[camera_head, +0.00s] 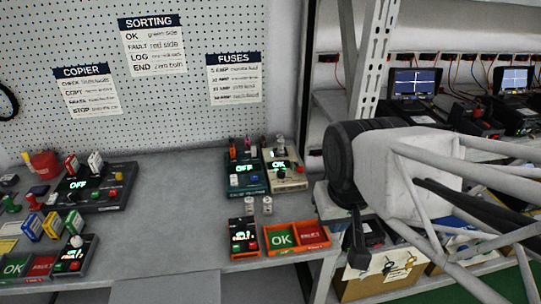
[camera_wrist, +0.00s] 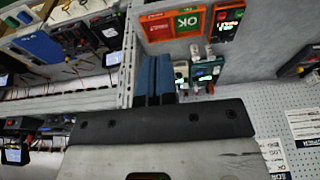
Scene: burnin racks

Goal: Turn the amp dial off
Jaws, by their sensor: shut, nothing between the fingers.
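No dial is readable as the amp dial; the small labels are too blurred. Two small units stand side by side at the table's back right: a dark teal unit (camera_head: 245,189) whose display reads OFF, and a beige unit (camera_head: 287,184) whose display reads OK. Both carry small knobs and posts. In the wrist view the teal unit (camera_wrist: 205,75) and the beige unit (camera_wrist: 181,73) lie just beyond the fingers. My gripper (camera_head: 358,255) is right of both units, beyond the table's right edge, pointing down. Its blue fingers (camera_wrist: 155,78) are together and empty.
An orange OK/FAULT tray (camera_head: 268,250) and a small FAULT unit (camera_head: 234,252) stand at the front edge, with two small cylinders (camera_head: 259,205) behind. A larger OFF unit (camera_head: 104,202) stands left. A metal rack post (camera_head: 376,60) rises behind my arm. The table's middle is clear.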

